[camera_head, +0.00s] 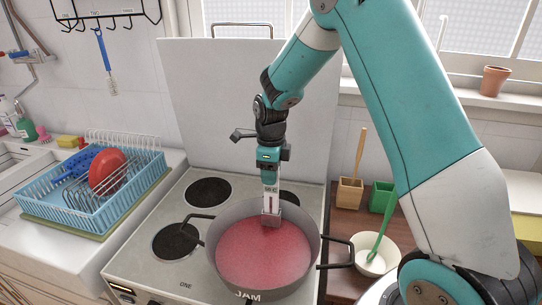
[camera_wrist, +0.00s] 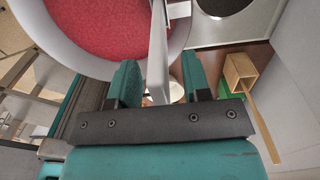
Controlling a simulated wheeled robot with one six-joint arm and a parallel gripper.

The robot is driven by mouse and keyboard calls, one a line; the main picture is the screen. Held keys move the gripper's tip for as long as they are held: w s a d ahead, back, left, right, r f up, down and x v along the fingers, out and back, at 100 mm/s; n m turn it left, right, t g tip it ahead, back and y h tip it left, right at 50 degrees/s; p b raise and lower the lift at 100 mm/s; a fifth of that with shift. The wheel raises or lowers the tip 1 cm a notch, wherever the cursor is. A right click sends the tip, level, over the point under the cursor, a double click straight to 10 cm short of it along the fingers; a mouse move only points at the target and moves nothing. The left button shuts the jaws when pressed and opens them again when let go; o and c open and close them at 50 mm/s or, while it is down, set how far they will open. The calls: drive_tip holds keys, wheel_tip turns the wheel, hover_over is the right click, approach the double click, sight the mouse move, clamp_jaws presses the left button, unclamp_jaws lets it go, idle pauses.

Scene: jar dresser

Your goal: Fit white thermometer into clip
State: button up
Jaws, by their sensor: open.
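The white thermometer (camera_head: 270,190) stands upright at the back rim of the jam pot (camera_head: 227,273), its lower part over the red jam. A small pale grey piece (camera_head: 271,219) around its lower part at the rim looks like the clip; the exact fit is too small to tell. My gripper (camera_head: 269,174) is directly above, pointing down at the thermometer's top. In the wrist view my gripper (camera_wrist: 160,82) is open, with the white thermometer (camera_wrist: 158,55) between the two teal fingers and visible gaps beside it.
The pot's two dark handles stick out left and right on the stove (camera_head: 140,262). A white bowl (camera_head: 377,262) with a green-handled utensil, a wooden holder (camera_head: 349,193) and a green box (camera_head: 382,197) stand at right. A blue dish rack (camera_head: 70,212) is at left.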

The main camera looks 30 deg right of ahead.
wheel_tip(320, 180, up, 17)
drive_tip(key=b, duration=0.3)
wheel_tip(320, 180, up, 12)
drive_tip(key=p, duration=1.1)
